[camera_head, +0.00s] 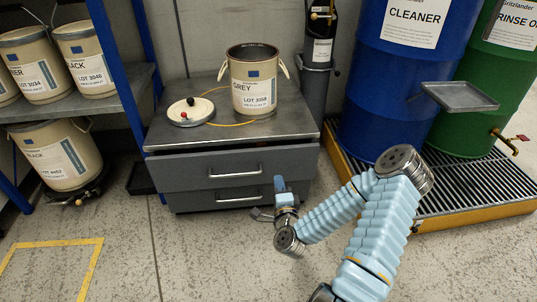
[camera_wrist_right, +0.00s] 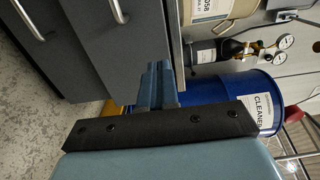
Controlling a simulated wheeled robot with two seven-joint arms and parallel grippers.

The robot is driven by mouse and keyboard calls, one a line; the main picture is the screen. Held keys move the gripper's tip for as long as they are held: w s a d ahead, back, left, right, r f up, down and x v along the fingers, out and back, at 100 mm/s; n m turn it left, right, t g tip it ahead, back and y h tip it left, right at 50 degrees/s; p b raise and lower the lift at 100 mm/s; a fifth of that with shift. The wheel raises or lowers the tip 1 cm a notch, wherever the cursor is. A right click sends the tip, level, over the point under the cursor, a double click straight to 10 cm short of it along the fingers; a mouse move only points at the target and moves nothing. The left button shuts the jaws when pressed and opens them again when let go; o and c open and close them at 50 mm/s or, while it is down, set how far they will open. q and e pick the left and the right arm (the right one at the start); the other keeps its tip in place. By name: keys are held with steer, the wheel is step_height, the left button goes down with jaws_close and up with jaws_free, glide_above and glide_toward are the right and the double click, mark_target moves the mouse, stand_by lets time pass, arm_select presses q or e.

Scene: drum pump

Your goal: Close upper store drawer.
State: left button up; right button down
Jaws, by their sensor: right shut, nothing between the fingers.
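The grey upper drawer (camera_head: 185,174) is in the cabinet under a metal worktop. Its front stands slightly out, with a dark gap below the worktop edge. It has a silver bar handle (camera_head: 234,172), also in the right wrist view (camera_wrist_right: 117,11). My right gripper (camera_head: 280,184) is at the right part of the drawer fronts, away from the handle. In the right wrist view its blue fingers (camera_wrist_right: 158,84) are together and empty, close to the upper drawer front (camera_wrist_right: 125,50). Whether they touch it I cannot tell. My left gripper is not in view.
A lower drawer (camera_head: 190,200) sits beneath. A GREY-labelled bucket (camera_head: 253,85) and a round lid (camera_head: 191,112) are on the worktop (camera_head: 170,135). Blue (camera_head: 385,90) and green drums stand right on a yellow-edged grate (camera_head: 470,190). Floor in front is clear.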

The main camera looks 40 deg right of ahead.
mark_target(272, 153)
steer(key=x, duration=1.2)
steer(key=shift+b, duration=0.3)
steer(key=b+x, duration=0.1)
steer(key=x, duration=0.2)
steer(key=shift+w+d+f, duration=0.1)
steer(key=shift+w+f, duration=0.05)
steer(key=shift+w, duration=0.15)
steer(key=shift+w+d+r, duration=0.2)
steer(key=shift+w, duration=0.05)
steer(key=shift+r, duration=0.2)
